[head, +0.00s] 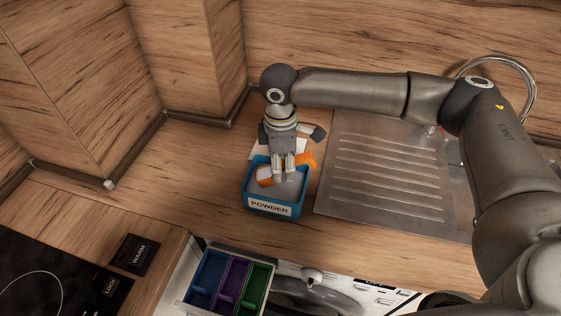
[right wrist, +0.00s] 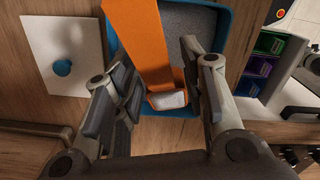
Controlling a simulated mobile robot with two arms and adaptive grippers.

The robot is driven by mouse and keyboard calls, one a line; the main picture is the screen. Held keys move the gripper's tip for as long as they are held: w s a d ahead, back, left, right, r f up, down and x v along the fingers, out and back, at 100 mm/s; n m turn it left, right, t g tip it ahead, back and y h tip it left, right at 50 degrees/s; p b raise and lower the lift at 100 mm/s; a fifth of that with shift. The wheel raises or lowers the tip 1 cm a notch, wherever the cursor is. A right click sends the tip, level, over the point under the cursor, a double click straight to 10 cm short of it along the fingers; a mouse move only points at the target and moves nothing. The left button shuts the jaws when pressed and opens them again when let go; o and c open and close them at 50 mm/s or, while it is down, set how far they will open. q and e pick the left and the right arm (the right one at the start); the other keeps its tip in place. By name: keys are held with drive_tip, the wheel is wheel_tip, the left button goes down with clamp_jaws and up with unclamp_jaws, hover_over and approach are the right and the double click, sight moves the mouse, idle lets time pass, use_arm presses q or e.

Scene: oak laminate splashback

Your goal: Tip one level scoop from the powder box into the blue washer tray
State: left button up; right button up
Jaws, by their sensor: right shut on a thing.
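The blue powder box (head: 247,190) labelled POWDER stands on the wooden counter, open and holding grey powder. My right gripper (head: 284,172) is over the box, pointing down, shut on the orange scoop (head: 307,160). The scoop also shows in the right wrist view (right wrist: 150,50), with pale powder at its near end; whether it is level I cannot tell. The fingers hide part of the scoop. The blue washer tray (head: 208,275) is the leftmost compartment of the pulled-out drawer, beside purple (head: 232,280) and green (head: 256,286) ones. My left gripper is not in view.
A white lid (right wrist: 50,30) with a blue knob lies behind the box. A steel drainer (head: 385,180) is to the right, a hob (head: 50,270) to the left. The washer front (head: 310,290) is below the counter edge. Bare counter lies left of the box.

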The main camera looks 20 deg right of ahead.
drive_tip(key=shift+s+d+r+y+p, duration=0.1)
drive_tip(key=shift+d+r+y+p, duration=0.3)
drive_tip(key=shift+r+y+p, duration=0.25)
drive_tip(key=shift+s+d+t+y, duration=0.1)
drive_tip(key=shift+d+t+y, duration=0.25)
drive_tip(key=shift+y, duration=0.3)
drive_tip(key=shift+s+d+r+t+y+p, duration=0.15)
drive_tip(key=shift+t+y+p, duration=0.15)
drive_tip(key=shift+y, duration=0.6)
drive_tip(key=shift+r, duration=0.1)
